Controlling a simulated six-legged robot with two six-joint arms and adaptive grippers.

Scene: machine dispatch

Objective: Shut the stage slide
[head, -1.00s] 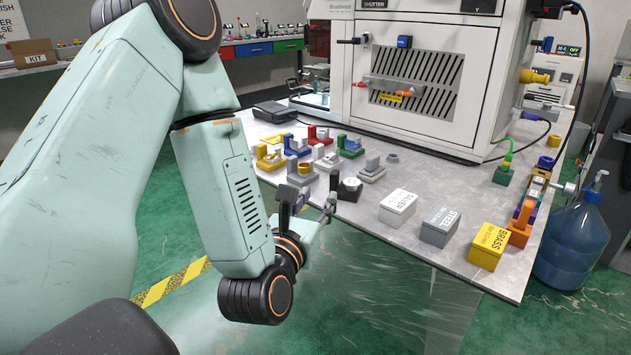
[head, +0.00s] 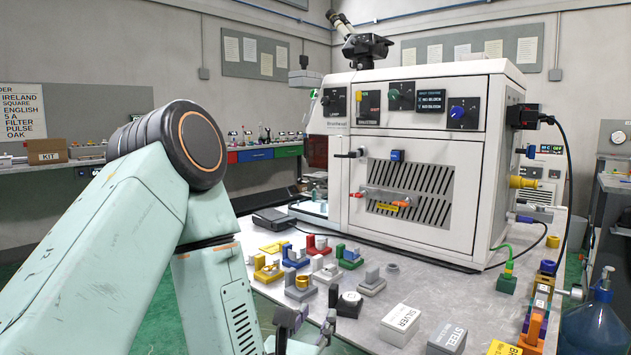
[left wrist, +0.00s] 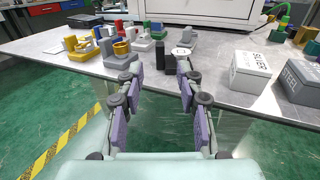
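The white machine (head: 430,165) stands at the back of the bench. At its left side is a pale, low stage-like part (head: 308,208). I cannot tell for sure that this is the stage slide, or how far out it is. My left gripper (head: 304,325) is at the bottom of the head view, in front of the bench's near edge and well apart from the machine. In the left wrist view its two purple-padded fingers (left wrist: 159,78) are spread with nothing between them. My right gripper is in neither view.
Several coloured fixtures (head: 323,270) and a black round-topped piece (head: 349,304) stand near the bench's front edge. The silver box (head: 400,325) and steel box (head: 447,338) are to their right. A dark flat device (head: 273,220) lies left of the machine. A blue bottle (head: 597,325) stands at right.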

